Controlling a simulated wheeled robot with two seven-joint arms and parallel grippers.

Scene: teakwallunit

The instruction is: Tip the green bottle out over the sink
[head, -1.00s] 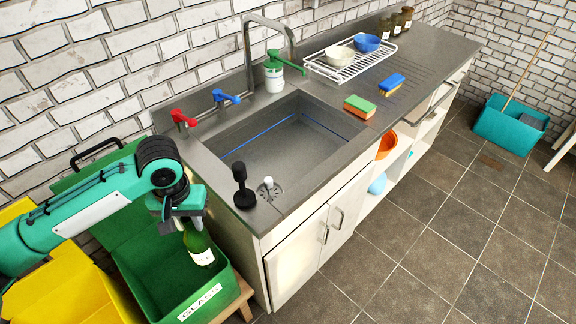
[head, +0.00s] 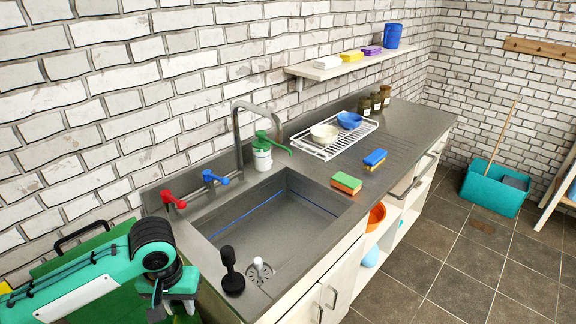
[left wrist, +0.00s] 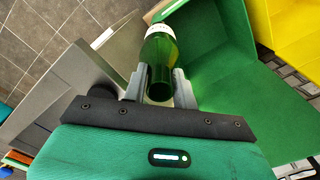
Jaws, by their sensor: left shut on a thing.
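My left gripper (left wrist: 159,88) is shut on the green bottle (left wrist: 160,52), with one finger on each side of it in the left wrist view. The bottle has a white label towards its far end. In the head view the left gripper (head: 172,292) is at the bottom edge, left of the sink's near end, and the bottle is almost wholly out of frame. The steel sink (head: 265,228) is set in the grey counter to the right of the gripper. Its basin looks empty apart from the drain at the near end. My right gripper is not in view.
A tall tap (head: 240,140), red lever (head: 172,199) and blue lever (head: 213,178) line the back. A green bin (left wrist: 220,60) lies beneath the bottle.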

